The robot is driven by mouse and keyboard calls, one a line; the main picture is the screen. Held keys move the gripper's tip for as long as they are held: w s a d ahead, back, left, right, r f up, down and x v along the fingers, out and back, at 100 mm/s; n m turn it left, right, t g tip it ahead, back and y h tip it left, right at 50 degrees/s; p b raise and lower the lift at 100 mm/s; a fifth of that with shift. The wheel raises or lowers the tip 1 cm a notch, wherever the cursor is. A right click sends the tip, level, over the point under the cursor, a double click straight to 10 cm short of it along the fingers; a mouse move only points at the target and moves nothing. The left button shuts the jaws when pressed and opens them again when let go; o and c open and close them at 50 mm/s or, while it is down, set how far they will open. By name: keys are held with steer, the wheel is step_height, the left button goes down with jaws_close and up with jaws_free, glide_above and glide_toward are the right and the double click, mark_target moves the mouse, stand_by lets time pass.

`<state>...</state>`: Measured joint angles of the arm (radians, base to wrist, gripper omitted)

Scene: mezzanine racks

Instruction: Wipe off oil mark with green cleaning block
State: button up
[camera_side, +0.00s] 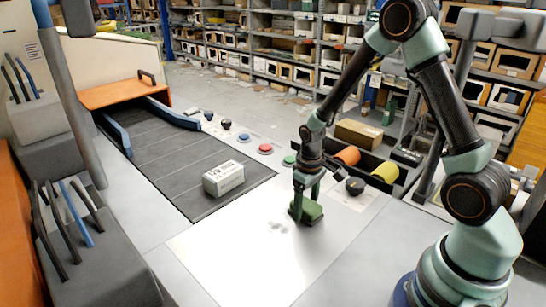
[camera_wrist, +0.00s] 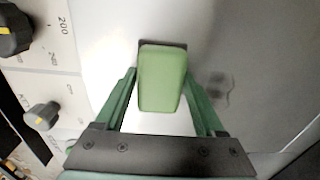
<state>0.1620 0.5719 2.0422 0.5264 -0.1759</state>
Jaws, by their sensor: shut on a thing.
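The green cleaning block (camera_wrist: 163,80) is between the fingers of my gripper (camera_wrist: 162,95), which is shut on it. In the side view the block (camera_side: 311,212) is low at the metal plate, under my gripper (camera_side: 306,205); whether it touches the plate is hard to tell. The oil mark (camera_side: 278,226) is a faint grey smudge of several spots on the plate, just left of the block. In the wrist view the oil mark (camera_wrist: 219,90) lies to the right of the block, beside the right finger, apart from the block.
A conveyor (camera_side: 185,160) with a white box (camera_side: 223,178) on it lies left of the plate. Red and green buttons, a dark knob (camera_side: 355,186) and a dark bin with orange and yellow rolls (camera_side: 384,172) stand behind. The plate's front (camera_side: 240,265) is clear.

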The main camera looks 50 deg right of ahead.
mark_target(266, 235)
steer(key=shift+a, duration=5.95)
steer(key=shift+w+a, duration=0.1)
steer(key=shift+w, duration=1.2)
steer(key=shift+s+d, duration=0.1)
steer(key=shift+d, duration=6.05)
steer(key=shift+a+r, duration=0.1)
steer(key=shift+a, duration=6.1)
step_height(266, 235, up, 8)
